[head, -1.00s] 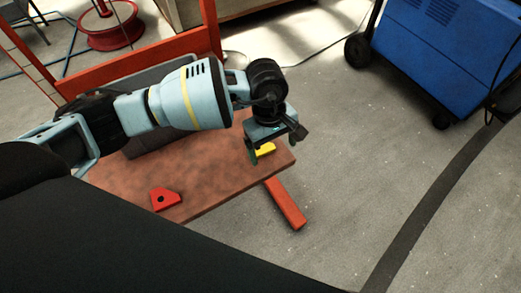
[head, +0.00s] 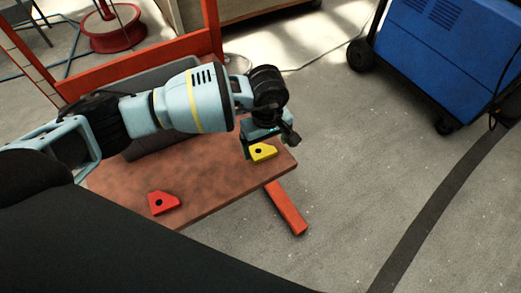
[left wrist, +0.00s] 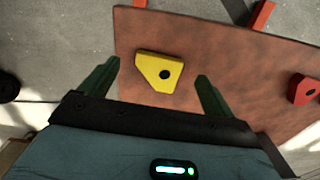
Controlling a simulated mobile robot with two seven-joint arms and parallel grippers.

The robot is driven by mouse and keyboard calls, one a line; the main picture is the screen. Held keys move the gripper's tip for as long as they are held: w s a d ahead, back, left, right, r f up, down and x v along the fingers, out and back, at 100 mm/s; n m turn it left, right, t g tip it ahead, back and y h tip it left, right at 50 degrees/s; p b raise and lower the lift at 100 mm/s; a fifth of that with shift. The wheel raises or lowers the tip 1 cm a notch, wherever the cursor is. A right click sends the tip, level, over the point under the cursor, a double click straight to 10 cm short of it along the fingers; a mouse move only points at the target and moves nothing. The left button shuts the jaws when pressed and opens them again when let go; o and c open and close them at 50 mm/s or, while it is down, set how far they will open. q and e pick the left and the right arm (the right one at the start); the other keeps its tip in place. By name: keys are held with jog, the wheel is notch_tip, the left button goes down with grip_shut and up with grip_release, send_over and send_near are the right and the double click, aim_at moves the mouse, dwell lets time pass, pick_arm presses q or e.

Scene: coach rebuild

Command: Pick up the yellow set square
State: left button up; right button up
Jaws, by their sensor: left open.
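The yellow set square (head: 264,153) lies flat near the right end of the brown tabletop (head: 215,180). It is a cut-cornered plate with a dark round hole. My left gripper (head: 260,143) is open and empty, just behind and above it in the head view. In the left wrist view the yellow set square (left wrist: 152,72) shows between and a little beyond the two open fingertips (left wrist: 158,70), touching neither. My right gripper is in neither view.
A similar red piece (head: 162,203) lies near the table's front edge. A grey case (head: 150,85) stands at the back of the table by a red frame (head: 140,62). A blue machine (head: 450,50) stands on the floor at right.

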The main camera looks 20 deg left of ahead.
aim_at(265, 154)
pick_arm(q)
notch_tip(265, 154, down, 4)
jog(key=shift+f+b, duration=0.1)
jog(key=shift+b, duration=0.25)
jog(key=c, duration=1.1)
jog(key=shift+r, duration=0.6)
jog(key=r, duration=0.2)
jog(key=p, duration=0.1)
jog(key=shift+s+a+r, duration=0.3)
jog(key=shift+r, duration=0.1)
jog(key=s+a, duration=0.2)
jog(key=s, duration=0.2)
jog(key=s+a+p, duration=0.1)
jog(key=s+a, duration=0.2)
jog(key=s, duration=0.2)
jog(key=s+a+r, duration=0.1)
jog(key=s+a, duration=0.1)
jog(key=s, duration=0.2)
jog(key=shift+s+a+r+p, duration=0.1)
jog(key=shift+s+a+p, duration=0.1)
jog(key=shift+p, duration=0.1)
